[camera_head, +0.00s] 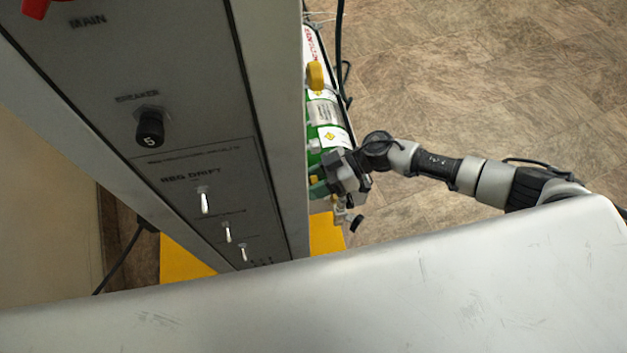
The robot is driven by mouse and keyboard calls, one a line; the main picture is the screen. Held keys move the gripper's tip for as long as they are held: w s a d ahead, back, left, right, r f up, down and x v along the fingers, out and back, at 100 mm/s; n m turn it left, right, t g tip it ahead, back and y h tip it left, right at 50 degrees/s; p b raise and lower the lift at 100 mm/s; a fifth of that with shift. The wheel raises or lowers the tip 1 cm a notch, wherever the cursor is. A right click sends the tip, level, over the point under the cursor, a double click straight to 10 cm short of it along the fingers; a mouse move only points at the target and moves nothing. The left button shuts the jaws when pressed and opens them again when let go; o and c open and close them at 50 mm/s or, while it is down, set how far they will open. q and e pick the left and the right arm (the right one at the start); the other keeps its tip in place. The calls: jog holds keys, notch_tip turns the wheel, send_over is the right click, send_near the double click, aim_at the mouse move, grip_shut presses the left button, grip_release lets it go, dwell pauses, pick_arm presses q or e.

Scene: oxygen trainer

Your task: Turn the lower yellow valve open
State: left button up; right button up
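A yellow valve knob (315,75) sticks out at the upper part of the green and white cylinder assembly. Lower down, a small patch of yellow (313,180) shows beside my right gripper; it may be the lower valve, but most of it is hidden. My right gripper (322,183) comes in from the right and is at the cylinder's side, close to this yellow patch. Its fingertips are small and partly covered, so I cannot tell whether they are open, shut or touching the valve. My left gripper is not in view.
A grey panel (190,100) with a black knob (150,129) and several switches stands left of the cylinder (327,110). A black hose runs along the cylinder's right side. A pale surface (330,310) fills the foreground. Open tiled floor (480,80) lies to the right.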

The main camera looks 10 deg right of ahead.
jog(key=shift+s+r+n+t+p, duration=0.1)
jog(key=shift+r+n+t+p, duration=0.1)
jog(key=shift+n+t+p, duration=0.8)
jog(key=shift+f+n+t+p, duration=0.2)
jog(key=shift+n+t+p, duration=0.2)
jog(key=shift+n+p, duration=0.45)
jog(key=o, duration=0.9)
jog(key=shift+o, duration=0.2)
jog(key=w+v, duration=0.1)
jog(key=v, duration=0.9)
jog(key=shift+s+d+b, duration=0.35)
jog(key=shift+s+d, duration=0.05)
jog(key=shift+s, duration=0.05)
